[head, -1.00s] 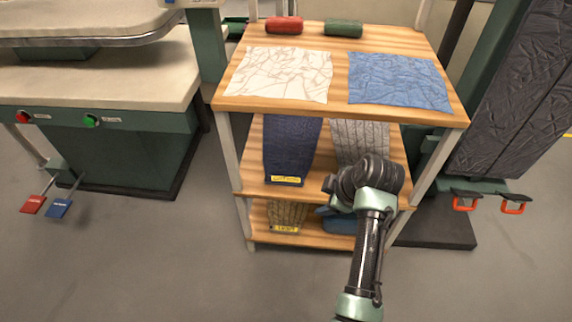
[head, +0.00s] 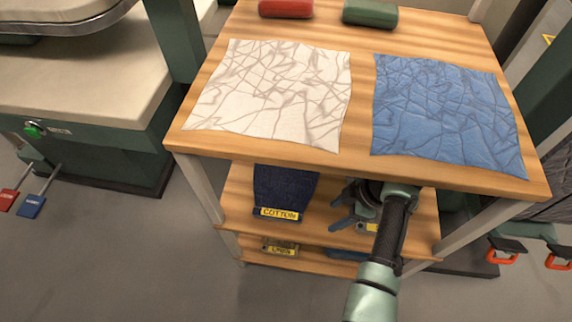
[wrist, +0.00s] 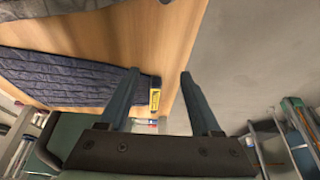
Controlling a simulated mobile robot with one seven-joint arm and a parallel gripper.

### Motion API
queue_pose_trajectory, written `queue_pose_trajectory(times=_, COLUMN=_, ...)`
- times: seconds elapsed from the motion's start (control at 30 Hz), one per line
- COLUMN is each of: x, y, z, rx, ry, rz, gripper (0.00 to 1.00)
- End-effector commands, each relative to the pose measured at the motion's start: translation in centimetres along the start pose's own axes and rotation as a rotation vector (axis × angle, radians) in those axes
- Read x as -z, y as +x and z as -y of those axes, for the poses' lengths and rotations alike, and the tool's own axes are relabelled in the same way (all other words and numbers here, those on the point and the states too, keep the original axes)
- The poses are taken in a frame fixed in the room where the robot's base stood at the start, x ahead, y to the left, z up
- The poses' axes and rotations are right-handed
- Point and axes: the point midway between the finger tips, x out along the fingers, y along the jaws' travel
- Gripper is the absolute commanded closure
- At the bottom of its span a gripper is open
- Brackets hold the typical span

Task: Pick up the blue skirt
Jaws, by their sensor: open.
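A blue wrinkled cloth (head: 446,112), which looks like the blue skirt, lies flat on the right of the top shelf. A white wrinkled cloth (head: 272,92) lies to its left. My gripper (head: 342,208) is below the top board's front edge, by the middle shelf, lower than the blue cloth and not touching it. Its two fingers stand apart and empty in the wrist view (wrist: 158,76). A dark bluish folded fabric (wrist: 62,78) with a yellow label lies beside the left finger there; I cannot tell which garment it is.
The wooden top board (head: 358,163) overhangs my gripper. A navy folded fabric labelled COTTON (head: 284,186) is on the middle shelf. Red (head: 286,8) and green (head: 370,13) rolls lie at the back of the top. A pressing machine (head: 95,90) stands at left.

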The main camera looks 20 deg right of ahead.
Motion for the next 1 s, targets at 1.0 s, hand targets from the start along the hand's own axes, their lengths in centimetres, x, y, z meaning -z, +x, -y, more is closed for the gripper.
queue_pose_trajectory(times=1.0, x=11.0, y=6.6, z=0.1, rx=0.003, ry=0.000, rz=0.000, gripper=0.35)
